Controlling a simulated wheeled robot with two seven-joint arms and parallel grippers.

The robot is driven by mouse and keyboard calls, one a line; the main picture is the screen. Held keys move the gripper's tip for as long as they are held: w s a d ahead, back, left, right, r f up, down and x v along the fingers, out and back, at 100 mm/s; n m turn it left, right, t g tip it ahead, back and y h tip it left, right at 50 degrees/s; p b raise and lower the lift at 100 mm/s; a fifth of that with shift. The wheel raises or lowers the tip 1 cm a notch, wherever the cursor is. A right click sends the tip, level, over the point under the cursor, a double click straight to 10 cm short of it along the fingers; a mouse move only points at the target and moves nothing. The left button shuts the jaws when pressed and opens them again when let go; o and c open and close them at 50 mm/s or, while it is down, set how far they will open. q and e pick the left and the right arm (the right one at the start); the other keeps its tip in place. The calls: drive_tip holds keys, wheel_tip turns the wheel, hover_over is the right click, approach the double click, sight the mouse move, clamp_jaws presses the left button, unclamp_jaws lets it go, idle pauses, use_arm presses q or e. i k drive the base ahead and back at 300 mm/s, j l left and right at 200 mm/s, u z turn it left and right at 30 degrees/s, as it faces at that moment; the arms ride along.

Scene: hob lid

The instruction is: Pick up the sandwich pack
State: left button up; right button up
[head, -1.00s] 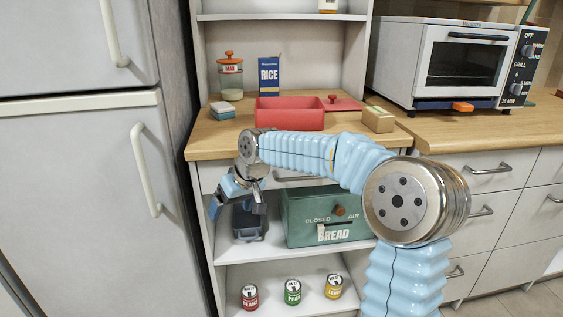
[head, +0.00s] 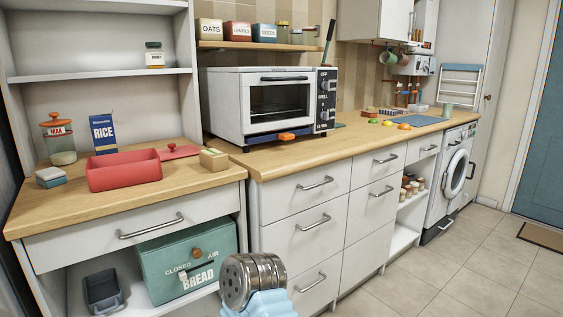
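A small tan pack with a greenish top (head: 213,159) lies on the wooden counter, just right of the red lid. It may be the sandwich pack; no label is readable. A small block with a teal top and pale side (head: 51,177) lies at the counter's left, and I cannot tell exactly what it is. An open red box (head: 125,172) stands between them, with its red lid (head: 179,151) lying behind its right end.
A rice box (head: 103,134) and an orange-lidded jar (head: 58,140) stand behind the red box. A toaster oven (head: 268,106) stands to the right. Below are a green bread bin (head: 188,262) and a dark tray (head: 104,290). The front counter strip is clear.

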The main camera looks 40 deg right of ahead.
sight(213, 160)
drive_tip(key=i+l+z, duration=0.35)
drive_tip(key=l, duration=0.2)
drive_tip(key=i+l+z, duration=0.4)
drive_tip(key=i+l, duration=0.05)
